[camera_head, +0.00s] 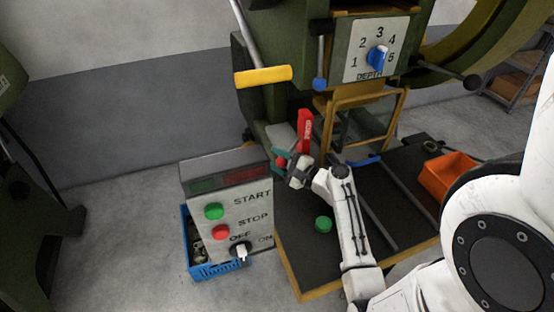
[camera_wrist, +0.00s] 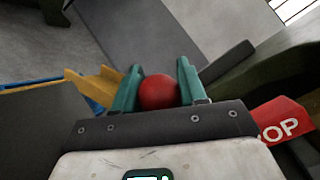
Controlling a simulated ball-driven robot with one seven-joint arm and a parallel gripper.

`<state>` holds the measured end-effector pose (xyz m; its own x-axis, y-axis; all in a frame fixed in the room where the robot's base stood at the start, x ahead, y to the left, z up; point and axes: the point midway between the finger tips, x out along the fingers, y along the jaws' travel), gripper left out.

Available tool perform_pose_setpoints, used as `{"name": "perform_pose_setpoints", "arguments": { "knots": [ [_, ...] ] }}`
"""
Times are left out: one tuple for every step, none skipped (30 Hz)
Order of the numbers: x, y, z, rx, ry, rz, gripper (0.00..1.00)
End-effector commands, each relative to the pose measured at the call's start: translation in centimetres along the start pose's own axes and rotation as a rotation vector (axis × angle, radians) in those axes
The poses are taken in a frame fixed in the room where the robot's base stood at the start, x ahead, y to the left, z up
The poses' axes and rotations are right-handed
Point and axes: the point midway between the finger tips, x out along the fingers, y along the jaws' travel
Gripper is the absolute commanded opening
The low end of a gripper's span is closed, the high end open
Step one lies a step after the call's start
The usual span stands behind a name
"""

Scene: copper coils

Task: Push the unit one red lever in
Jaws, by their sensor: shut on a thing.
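A red ball knob (camera_wrist: 158,92) sits between the two green fingers of my gripper (camera_wrist: 160,68) in the wrist view. In the head view the same red knob (camera_head: 281,161) shows small at my gripper (camera_head: 284,157), beside the green machine. My gripper is shut on the knob. The shaft behind the knob is hidden, so I cannot tell how far in the lever stands. A red plate (camera_head: 305,131) with white lettering stands just behind and to the right of the gripper; it also shows at the right of the wrist view (camera_wrist: 283,121).
A control box (camera_head: 228,215) with START and STOP buttons stands left of my arm, by a blue crate (camera_head: 215,270). A yellow-handled lever (camera_head: 263,76) hangs above. A green round piece (camera_head: 323,224) and an orange bin (camera_head: 447,175) are on the dark platform (camera_head: 300,255).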

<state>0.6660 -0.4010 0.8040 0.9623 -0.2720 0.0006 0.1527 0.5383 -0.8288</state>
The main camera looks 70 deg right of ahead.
Motion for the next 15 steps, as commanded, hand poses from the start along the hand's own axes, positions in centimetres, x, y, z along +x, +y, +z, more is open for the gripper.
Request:
{"name": "perform_pose_setpoints", "arguments": {
  "knots": [
    [-0.1,0.1,-0.1,0.005,0.001,0.002,0.00],
    [-0.2,0.0,-0.3,0.005,0.001,0.001,0.00],
    [-0.4,-0.1,-0.7,0.005,0.002,0.001,0.00],
    [-0.7,-0.4,-1.1,0.005,0.003,0.000,0.00],
    [-1.0,-0.7,-1.5,0.005,0.004,-0.001,0.00],
    [-1.5,-1.1,-2.1,0.005,0.004,-0.002,0.00],
    [-1.8,-1.3,-2.4,0.005,0.004,-0.001,0.00],
    [-2.1,-1.6,-2.8,0.006,0.005,-0.002,0.00],
    [-2.4,-1.8,-3.2,0.006,0.004,-0.001,0.00],
    [-2.6,-2.0,-3.5,0.006,0.004,-0.001,0.00],
    [-2.8,-2.2,-3.7,0.006,0.004,-0.001,0.00],
    [-3.0,-2.3,-3.8,0.007,0.003,0.000,0.00],
    [-3.1,-2.4,-3.9,0.007,0.003,0.000,0.00],
    [-3.1,-2.4,-3.9,0.007,0.004,0.000,0.00],
    [-3.1,-2.4,-4.0,0.007,0.005,0.000,0.00]
  ]
}}
